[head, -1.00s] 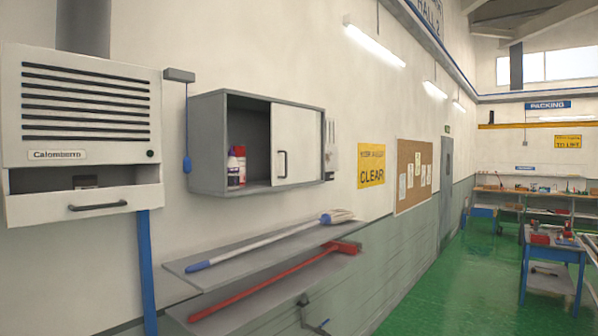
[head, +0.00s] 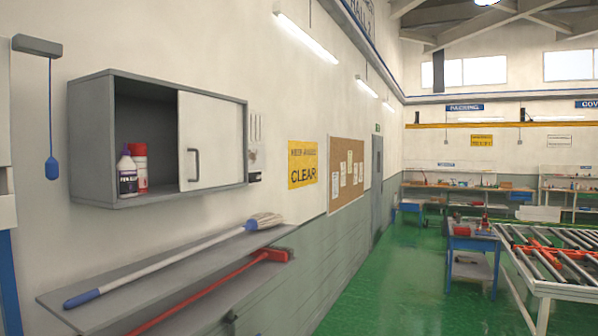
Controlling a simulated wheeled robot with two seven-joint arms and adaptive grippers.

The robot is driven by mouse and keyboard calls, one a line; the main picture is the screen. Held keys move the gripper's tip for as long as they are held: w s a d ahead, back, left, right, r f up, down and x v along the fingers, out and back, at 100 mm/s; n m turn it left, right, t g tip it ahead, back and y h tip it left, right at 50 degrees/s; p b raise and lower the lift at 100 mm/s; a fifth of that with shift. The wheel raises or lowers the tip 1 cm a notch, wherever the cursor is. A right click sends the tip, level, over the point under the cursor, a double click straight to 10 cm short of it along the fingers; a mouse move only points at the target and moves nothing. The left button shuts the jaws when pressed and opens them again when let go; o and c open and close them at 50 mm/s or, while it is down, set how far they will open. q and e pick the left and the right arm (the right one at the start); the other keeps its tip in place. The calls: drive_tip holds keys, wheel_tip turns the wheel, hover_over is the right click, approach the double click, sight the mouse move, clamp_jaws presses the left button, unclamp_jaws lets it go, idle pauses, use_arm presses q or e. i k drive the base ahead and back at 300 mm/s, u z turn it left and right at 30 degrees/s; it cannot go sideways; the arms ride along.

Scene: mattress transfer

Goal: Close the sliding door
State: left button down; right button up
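The grey wall cabinet (head: 110,82) hangs on the left wall in the head view. Its white sliding door (head: 222,140) covers the right part of the front, with a dark vertical handle (head: 194,165) near the door's left edge. The left part of the cabinet is open. A white bottle with a dark label (head: 127,175) and a red and white container (head: 140,168) stand inside it. Neither of my grippers shows in the head view, so nothing of mine is seen touching the door.
Below the cabinet, two grey shelves (head: 130,285) hold a blue-ended mop (head: 170,265) and a red broom (head: 200,297). A blue pull handle (head: 52,168) hangs at the left. A roller conveyor (head: 580,290) and a blue worktable (head: 474,245) stand at right. Green floor (head: 385,290) is clear between.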

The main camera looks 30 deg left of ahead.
sight(207, 133)
drive_tip(key=z, duration=0.45)
drive_tip(key=i, duration=1.75)
drive_tip(key=u, duration=0.65)
